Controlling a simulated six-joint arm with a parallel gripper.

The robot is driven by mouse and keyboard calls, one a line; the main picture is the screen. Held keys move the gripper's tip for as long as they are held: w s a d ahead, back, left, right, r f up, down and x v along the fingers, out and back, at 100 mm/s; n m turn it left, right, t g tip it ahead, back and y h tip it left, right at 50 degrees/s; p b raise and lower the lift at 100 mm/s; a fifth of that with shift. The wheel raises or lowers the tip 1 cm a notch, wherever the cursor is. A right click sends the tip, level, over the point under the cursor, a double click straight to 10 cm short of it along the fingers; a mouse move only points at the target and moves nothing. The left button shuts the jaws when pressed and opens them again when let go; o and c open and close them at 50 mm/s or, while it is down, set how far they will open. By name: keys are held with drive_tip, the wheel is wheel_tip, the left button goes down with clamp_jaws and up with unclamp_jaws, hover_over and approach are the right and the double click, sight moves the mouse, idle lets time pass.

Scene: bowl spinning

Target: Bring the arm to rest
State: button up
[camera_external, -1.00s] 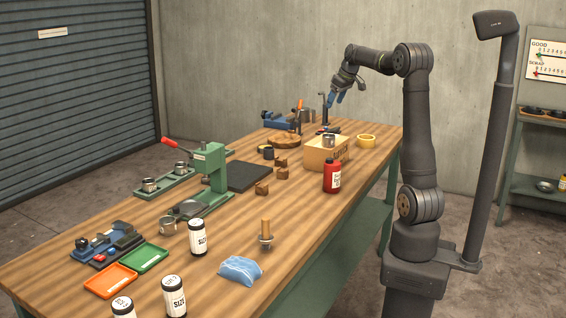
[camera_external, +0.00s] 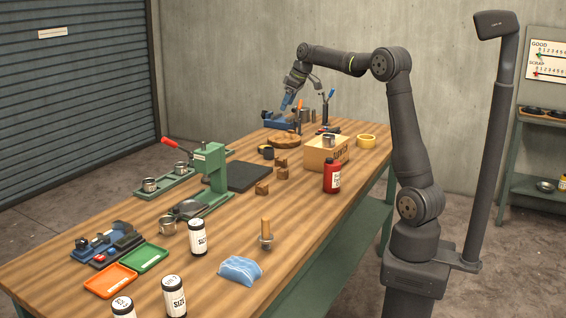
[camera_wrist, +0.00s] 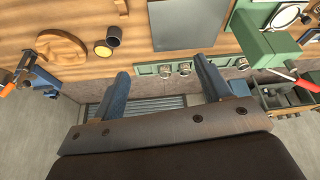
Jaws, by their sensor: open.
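My gripper (camera_external: 288,102) is in the air over the far end of the workbench (camera_external: 290,208), in front of the blue vise (camera_external: 278,121) in the external view. Its blue fingers point down. In the wrist view my gripper (camera_wrist: 162,80) shows two blue fingers spread wide apart with nothing between them. My arm is bent, with its forearm reaching left over the bench.
A round wooden block (camera_external: 284,139), a cardboard box (camera_external: 326,153) and a yellow tape roll (camera_external: 366,141) stand near the far end. A green press (camera_external: 212,170), red bottle (camera_external: 332,176) and white canisters (camera_external: 197,237) stand nearer. Air above the bench's middle is clear.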

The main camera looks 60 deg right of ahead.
drive_tip(key=w+a+n, duration=0.1)
drive_tip(key=w+a, duration=0.4)
drive_tip(key=a, duration=0.5)
drive_tip(key=shift+w+n+y, duration=0.3)
drive_tip(key=shift+w+n, duration=0.1)
drive_tip(key=shift+r, duration=0.1)
drive_tip(key=o, duration=0.7)
drive_tip(key=shift+c, duration=0.2)
